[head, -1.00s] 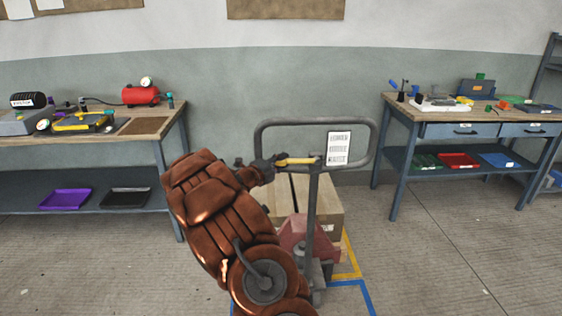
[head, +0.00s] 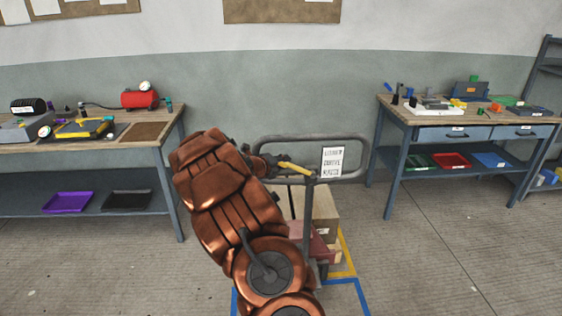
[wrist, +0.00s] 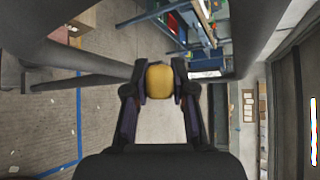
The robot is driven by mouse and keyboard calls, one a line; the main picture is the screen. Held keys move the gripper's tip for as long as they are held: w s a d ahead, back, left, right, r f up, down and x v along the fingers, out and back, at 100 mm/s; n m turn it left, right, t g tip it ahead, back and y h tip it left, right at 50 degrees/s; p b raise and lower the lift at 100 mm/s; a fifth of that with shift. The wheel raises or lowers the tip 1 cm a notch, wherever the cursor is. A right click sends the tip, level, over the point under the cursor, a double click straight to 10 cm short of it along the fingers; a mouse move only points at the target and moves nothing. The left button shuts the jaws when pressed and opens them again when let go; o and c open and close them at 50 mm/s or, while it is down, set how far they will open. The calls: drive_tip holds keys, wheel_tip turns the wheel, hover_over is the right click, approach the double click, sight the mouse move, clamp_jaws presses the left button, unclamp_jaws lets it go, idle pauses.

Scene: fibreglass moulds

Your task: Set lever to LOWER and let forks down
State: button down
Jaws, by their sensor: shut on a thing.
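The yellow lever (head: 297,168) sits on the handle (head: 368,150) of a pallet truck, left of a white label plate (head: 332,160) with printed lines too small to read. The lever slopes down to the right. My gripper (head: 277,163) is at its left end, partly hidden by my arm. In the wrist view, my two fingers (wrist: 160,82) are closed on the yellow lever end (wrist: 160,80). The forks are hidden behind my arm and the load.
Cardboard boxes (head: 323,213) stand behind the post. Blue and yellow floor lines (head: 345,283) surround the truck. A workbench (head: 150,150) stands at the left, another (head: 400,115) at the right. Floor at the front right is clear.

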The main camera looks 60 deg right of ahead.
idle(0.4)
drive_tip(key=c, duration=1.2)
unclamp_jaws()
drive_tip(key=shift+s, duration=0.1)
drive_tip(key=shift+c, duration=0.2)
drive_tip(key=shift+r, duration=0.1)
drive_tip(key=v, duration=1.2)
